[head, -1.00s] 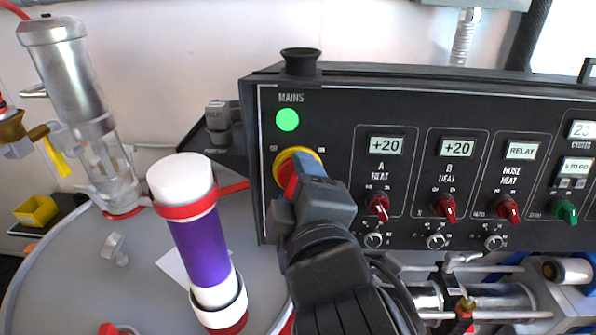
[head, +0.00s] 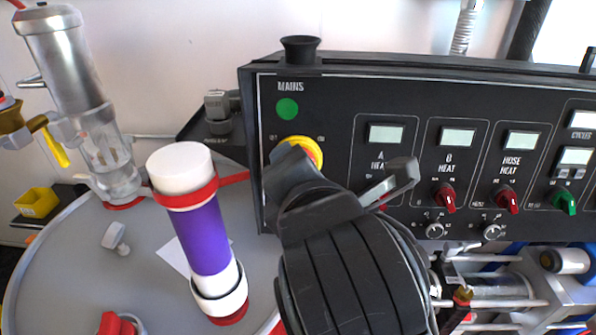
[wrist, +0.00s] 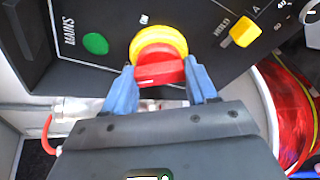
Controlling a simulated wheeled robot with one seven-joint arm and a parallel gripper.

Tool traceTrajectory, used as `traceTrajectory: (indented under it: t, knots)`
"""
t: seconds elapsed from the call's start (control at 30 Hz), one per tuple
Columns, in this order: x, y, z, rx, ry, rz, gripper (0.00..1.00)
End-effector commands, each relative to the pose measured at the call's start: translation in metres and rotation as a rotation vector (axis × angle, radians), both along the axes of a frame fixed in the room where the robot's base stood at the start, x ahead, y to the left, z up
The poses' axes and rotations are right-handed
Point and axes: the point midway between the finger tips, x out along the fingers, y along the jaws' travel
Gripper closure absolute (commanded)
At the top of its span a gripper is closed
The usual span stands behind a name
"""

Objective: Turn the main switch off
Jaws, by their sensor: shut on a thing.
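The main switch is a red handle (wrist: 160,72) on a yellow round base (wrist: 158,42), below the MAINS label on the black control panel. In the wrist view the handle lies crosswise between the fingers.
The panel's displays (head: 386,133) are blank. Red knobs (head: 444,197) and a green knob (head: 564,201) sit to the right of my arm. A purple and white cylinder (head: 203,235) stands left of my arm, and a metal-topped clear pump (head: 70,65) is farther left.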

Motion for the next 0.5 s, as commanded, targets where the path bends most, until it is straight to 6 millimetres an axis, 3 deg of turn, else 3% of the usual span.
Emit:
traceTrajectory:
  t: [0.5]
  knots:
    - [-0.0002,0.0013,-0.0009,-0.181,0.009,0.035,0.73]
